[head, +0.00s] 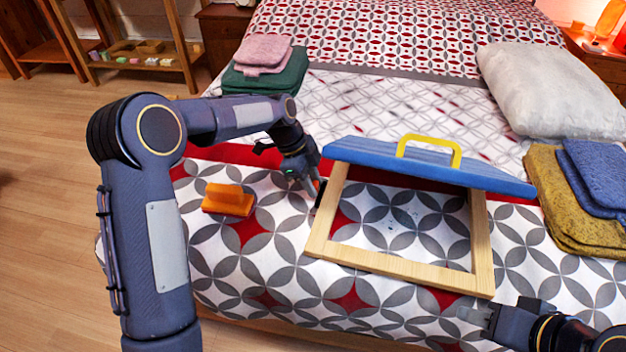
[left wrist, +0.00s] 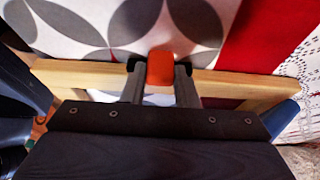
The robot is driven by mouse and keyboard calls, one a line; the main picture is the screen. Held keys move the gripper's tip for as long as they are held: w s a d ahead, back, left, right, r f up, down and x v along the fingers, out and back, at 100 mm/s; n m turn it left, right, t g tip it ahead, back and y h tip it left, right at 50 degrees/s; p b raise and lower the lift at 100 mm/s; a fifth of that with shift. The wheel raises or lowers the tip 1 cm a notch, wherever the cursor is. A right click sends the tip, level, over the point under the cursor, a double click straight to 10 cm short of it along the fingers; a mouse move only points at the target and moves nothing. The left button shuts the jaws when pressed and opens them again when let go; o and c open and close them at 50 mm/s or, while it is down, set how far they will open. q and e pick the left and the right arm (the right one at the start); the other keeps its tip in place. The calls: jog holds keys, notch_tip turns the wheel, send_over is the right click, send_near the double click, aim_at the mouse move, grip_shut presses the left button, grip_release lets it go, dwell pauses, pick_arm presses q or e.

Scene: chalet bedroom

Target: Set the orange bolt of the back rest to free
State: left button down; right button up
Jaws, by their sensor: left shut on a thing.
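The back rest is a pale wooden frame (head: 395,268) on the bed with a blue board (head: 430,167) tilted up over it. A yellow handle (head: 430,143) stands on the board. The orange bolt (left wrist: 160,68) is at the frame's left side rail (left wrist: 225,84); in the head view only a bit of orange shows by the fingers. My left gripper (head: 313,187) is at that rail, shut on the bolt, with a finger on either side of it in the left wrist view. My right gripper (head: 485,316) is low at the right, apart from the frame; its jaw opening is unclear.
An orange stepped block (head: 228,200) lies on the bed left of the frame. Folded green (head: 265,78) and pink towels lie at the back left. Yellow (head: 570,205) and blue towels lie close to the frame's right. A white pillow (head: 550,90) is behind them.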

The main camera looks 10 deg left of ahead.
pick_arm(q)
jog(key=c, duration=1.1)
grip_release()
jog(key=shift+r, duration=0.15)
jog(key=p+v, duration=0.2)
jog(key=v, duration=0.5)
jog(key=shift+a+r, duration=0.1)
jog(key=shift+r, duration=0.2)
